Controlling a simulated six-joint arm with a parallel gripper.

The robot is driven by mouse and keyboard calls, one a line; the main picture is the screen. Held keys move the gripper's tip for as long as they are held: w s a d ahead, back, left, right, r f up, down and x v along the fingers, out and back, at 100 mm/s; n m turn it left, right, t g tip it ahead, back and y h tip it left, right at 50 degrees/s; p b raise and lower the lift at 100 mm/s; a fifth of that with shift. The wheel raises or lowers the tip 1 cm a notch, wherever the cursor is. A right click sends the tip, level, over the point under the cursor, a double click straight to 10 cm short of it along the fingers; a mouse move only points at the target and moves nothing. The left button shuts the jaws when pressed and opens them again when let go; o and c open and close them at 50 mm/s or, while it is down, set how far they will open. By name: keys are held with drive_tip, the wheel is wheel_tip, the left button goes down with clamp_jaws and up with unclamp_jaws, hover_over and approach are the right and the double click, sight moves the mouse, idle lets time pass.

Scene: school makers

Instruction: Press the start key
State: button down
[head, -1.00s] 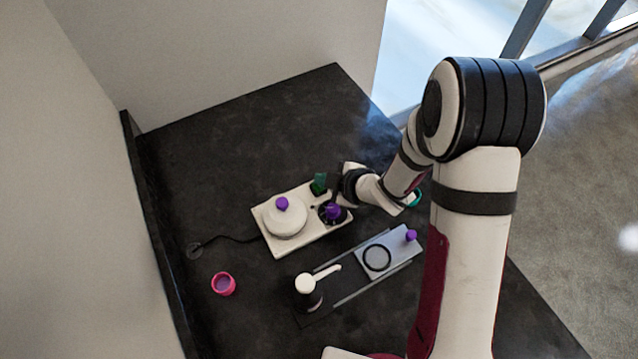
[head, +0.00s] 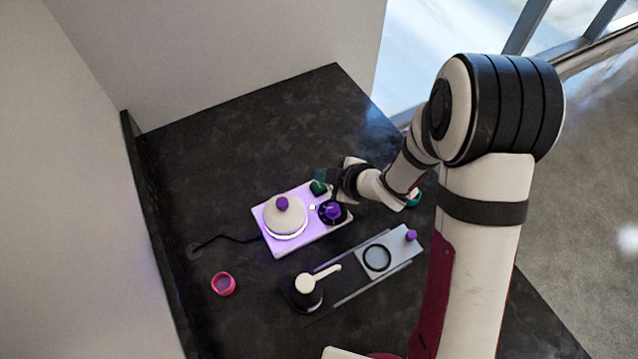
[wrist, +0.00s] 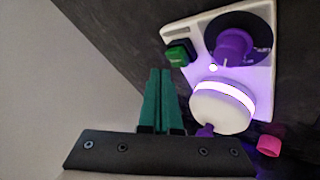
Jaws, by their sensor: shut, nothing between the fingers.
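The white device (head: 309,229) on the dark table carries a green key (head: 318,187) at its far edge. The key also shows in the wrist view (wrist: 181,53), with pale marking on its face. A small white light (wrist: 213,68) is lit beside it, and a bright ring glows around the white domed pot (wrist: 222,108). My gripper (head: 323,175) is just above and beside the key in the head view. Its green fingers are together and empty in the wrist view (wrist: 160,72), apart from the key.
A purple knob on a dark dial (head: 333,211) is close to the key. A pink cup (head: 223,284) is at left. The table's far left is clear.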

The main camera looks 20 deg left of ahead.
sight(325, 187)
drive_tip(key=shift+r, duration=3)
drive_tip(key=d+r+m+t+h, duration=0.1)
drive_tip(key=d+r+m+h, duration=0.25)
drive_tip(key=d+m, duration=0.4)
drive_tip(key=d+r+m+t+h, duration=0.1)
drive_tip(key=d+r+m+h, duration=0.25)
drive_tip(key=d, duration=0.65)
drive_tip(key=s+d+r+m+g+h, duration=0.1)
drive_tip(key=s+d+m+g, duration=0.15)
drive_tip(key=s+m, duration=0.4)
drive_tip(key=s+d+m+g+h, duration=0.1)
drive_tip(key=s+d+m+g, duration=0.2)
drive_tip(key=s, duration=0.6)
drive_tip(key=s+a+r+m+g+y, duration=0.1)
drive_tip(key=s+a+m+y, duration=0.2)
drive_tip(key=s, duration=0.6)
drive_tip(key=shift+s+a+r+m+g, duration=0.25)
drive_tip(key=shift+s+a+m+g, duration=0.1)
drive_tip(key=shift+a+m, duration=0.85)
